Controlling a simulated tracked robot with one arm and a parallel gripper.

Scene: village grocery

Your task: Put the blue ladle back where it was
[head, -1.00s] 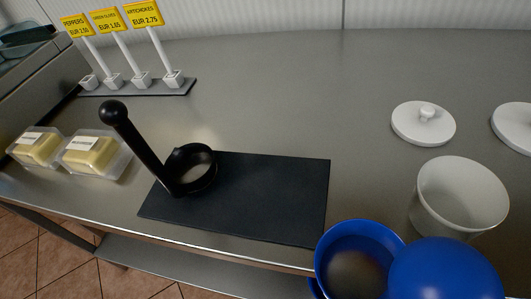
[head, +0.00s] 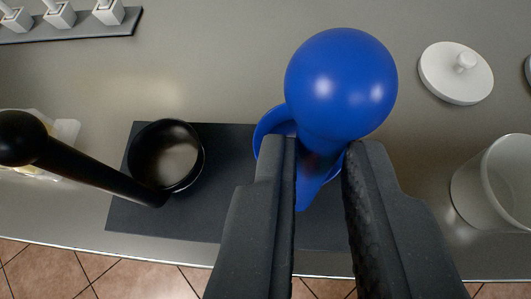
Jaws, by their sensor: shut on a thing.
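The blue ladle (head: 340,85) has a round ball on its handle end, close to the camera. My gripper (head: 320,160) is shut on its handle, below the ball. The ladle's cup (head: 270,128) is mostly hidden behind the ball and my fingers. It appears over the right part of the dark mat (head: 225,215); I cannot tell whether it touches the mat. A black ladle (head: 166,155) stands on the left part of the mat, its handle leaning left towards the camera.
A white pot (head: 495,185) stands open to the right of the mat, with a white lid (head: 455,73) behind it. A price-sign stand (head: 75,30) is at the back left. A clear pack (head: 66,131) is partly hidden at the left. The counter's front edge runs below the mat.

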